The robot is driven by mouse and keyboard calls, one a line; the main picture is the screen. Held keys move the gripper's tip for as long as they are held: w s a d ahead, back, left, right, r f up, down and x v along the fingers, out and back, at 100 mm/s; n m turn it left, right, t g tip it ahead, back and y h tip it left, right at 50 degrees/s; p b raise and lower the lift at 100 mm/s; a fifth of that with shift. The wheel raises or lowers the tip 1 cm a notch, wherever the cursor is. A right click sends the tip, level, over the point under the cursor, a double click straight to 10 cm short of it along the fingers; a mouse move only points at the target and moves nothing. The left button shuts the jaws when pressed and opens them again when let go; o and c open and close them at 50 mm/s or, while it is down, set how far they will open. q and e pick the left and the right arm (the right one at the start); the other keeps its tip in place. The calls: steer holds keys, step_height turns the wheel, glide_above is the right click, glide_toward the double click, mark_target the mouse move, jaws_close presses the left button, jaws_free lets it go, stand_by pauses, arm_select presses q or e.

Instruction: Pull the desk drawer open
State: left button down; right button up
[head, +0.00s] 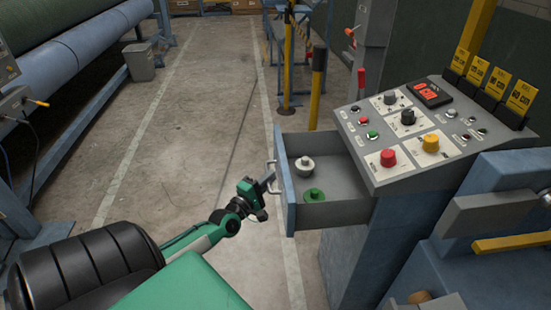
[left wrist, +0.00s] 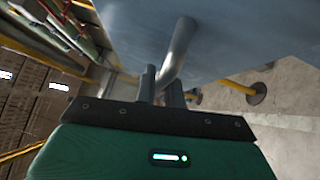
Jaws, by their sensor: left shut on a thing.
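The desk drawer (head: 325,212) stands pulled out to the left from under the sloped control desk (head: 400,180). Its inside shows a pale round knob-like piece (head: 305,167) and a green round piece (head: 314,195). The blue-grey drawer front (head: 285,185) carries a metal bar handle (head: 270,175). My left gripper (head: 268,184) is at the handle, shut on it. In the left wrist view the fingers (left wrist: 160,90) close around the bent handle bar (left wrist: 178,50) below the drawer front (left wrist: 225,35). My right gripper is not in view.
The desk top has red, yellow, black and green controls and yellow tags (head: 497,82). Yellow posts (head: 317,85) stand behind the drawer. Large rollers (head: 75,60) and a grey bin (head: 139,62) are at the left. The floor (head: 190,140) left of the drawer is clear.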

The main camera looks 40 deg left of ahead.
arm_select(q)
steer(key=shift+a, duration=0.1)
steer(key=c, duration=1.5)
jaws_free()
steer(key=shift+s, duration=0.15)
